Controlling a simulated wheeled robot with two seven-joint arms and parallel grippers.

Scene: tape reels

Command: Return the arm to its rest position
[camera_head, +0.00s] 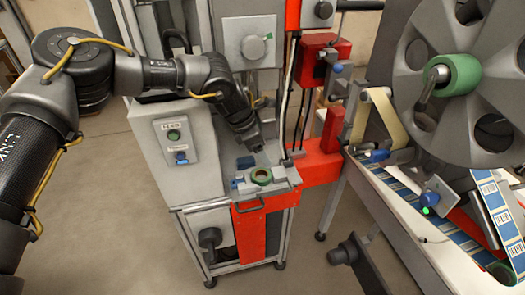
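My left arm comes in from the left, black with yellow cables. Its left gripper (256,146) points down just behind and above a small tray (281,187) on the machine front. I cannot make out my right gripper.
A grey machine (184,178) with a red front stands in the middle. A large grey wheel with a green hub (459,74) and a label strip (497,205) are at the right. A dark part (347,250), unidentified, shows low down. Floor (140,235) at the left is clear.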

